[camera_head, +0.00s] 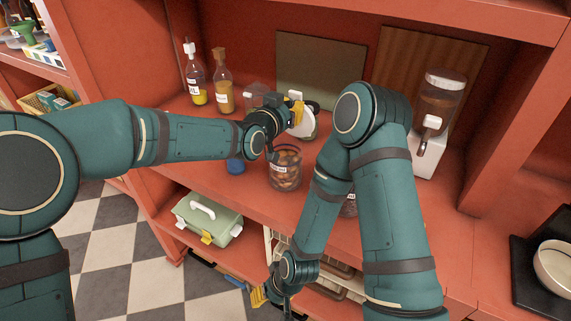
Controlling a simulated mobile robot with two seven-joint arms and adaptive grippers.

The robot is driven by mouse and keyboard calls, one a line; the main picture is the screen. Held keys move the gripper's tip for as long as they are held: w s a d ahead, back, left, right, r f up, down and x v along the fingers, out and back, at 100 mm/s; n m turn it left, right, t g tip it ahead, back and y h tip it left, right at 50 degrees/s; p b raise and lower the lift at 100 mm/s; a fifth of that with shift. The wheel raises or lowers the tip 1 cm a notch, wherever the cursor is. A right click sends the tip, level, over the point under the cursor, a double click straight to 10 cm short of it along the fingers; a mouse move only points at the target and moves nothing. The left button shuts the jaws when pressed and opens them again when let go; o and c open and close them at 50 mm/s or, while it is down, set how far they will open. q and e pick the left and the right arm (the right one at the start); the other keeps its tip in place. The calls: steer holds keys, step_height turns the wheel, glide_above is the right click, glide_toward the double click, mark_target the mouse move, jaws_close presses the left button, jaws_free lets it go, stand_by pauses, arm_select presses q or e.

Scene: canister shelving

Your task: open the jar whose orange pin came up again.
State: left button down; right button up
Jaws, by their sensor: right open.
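A glass jar (285,172) of brown pieces stands on the red counter with its rim uncovered. My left gripper (297,115) is just above and behind it, closed around a white round lid (307,125) that is tilted on edge, apart from the jar. The gripper partly hides the lid, and I cannot make out an orange pin. A second jar (349,207) of dark contents is mostly hidden behind my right arm. My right gripper (262,296) is open and low in front of the counter, its fingers partly hidden.
Two bottles (223,92) and a clear container (256,94) stand at the back left. A blue item (235,167) is below my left forearm. A dispenser (437,115) stands at right. A green case (207,219) sits on the lower shelf near a wire rack (272,243).

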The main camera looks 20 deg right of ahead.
arm_select(q)
steer(key=shift+x, duration=1)
steer(key=shift+a+r, duration=0.1)
steer(key=shift+r, duration=0.1)
steer(key=shift+s+a, duration=0.1)
steer(key=s+a+r+b, duration=0.3)
steer(key=s+a+r, duration=0.2)
steer(key=s+a, duration=0.2)
steer(key=a, duration=0.2)
steer(key=shift+s+a+r, duration=0.25)
steer(key=shift+s+a, duration=0.1)
steer(key=shift+a, duration=0.05)
stand_by(0.3)
